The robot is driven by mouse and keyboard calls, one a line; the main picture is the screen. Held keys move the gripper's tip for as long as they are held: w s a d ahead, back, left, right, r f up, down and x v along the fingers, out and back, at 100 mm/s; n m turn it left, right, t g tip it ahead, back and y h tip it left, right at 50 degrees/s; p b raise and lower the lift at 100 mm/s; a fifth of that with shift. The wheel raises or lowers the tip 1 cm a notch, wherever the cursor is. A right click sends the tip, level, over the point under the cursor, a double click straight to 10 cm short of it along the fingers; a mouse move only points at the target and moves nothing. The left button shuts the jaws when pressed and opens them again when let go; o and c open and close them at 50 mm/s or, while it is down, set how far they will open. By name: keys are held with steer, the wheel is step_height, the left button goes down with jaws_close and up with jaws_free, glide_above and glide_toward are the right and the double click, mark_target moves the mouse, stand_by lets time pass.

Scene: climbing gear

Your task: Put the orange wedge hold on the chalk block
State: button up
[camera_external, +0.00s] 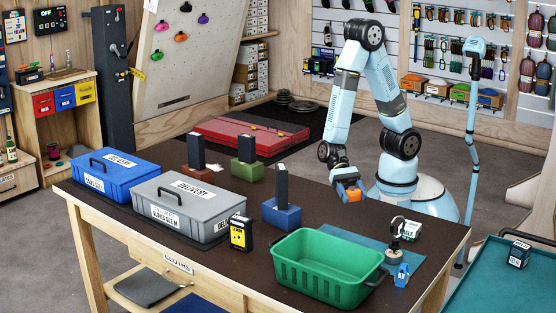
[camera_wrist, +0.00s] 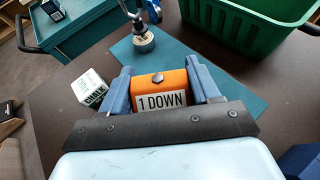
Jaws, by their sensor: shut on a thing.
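The orange wedge hold (camera_wrist: 163,86), labelled "1 DOWN" with a dark bolt in its top, is between the blue fingers of my gripper (camera_wrist: 163,88) in the wrist view. In the external view my gripper (camera_external: 348,188) holds the orange hold (camera_external: 353,194) at the far edge of the dark table. The chalk block appears to be the small white block with green lettering (camera_wrist: 90,88), left of my gripper in the wrist view. In the external view it (camera_external: 411,230) is on the table's right part, right of my gripper. Its top looks bare.
A green crate (camera_external: 318,287) stands at the table's front, beside a teal mat (camera_external: 357,241). A metal piece with a round base (camera_external: 395,257) stands near the mat's right end. Blue (camera_external: 117,190) and grey (camera_external: 190,228) boxes and several upright dark blocks occupy the left side.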

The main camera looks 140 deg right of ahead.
steer(key=s+a+n+g+y, duration=0.2)
steer(key=s+a+n+g, duration=0.1)
steer(key=a, duration=0.7)
steer(key=n+g, duration=0.4)
steer(key=g, duration=0.1)
glide_above(415, 226)
steer(key=shift+f+y, duration=0.3)
steer(key=shift+w+f, duration=0.1)
steer(key=shift+f, duration=3.6)
steer(key=o, duration=1.1)
steer(key=shift+f, duration=0.1)
steer(key=shift+c, duration=0.2)
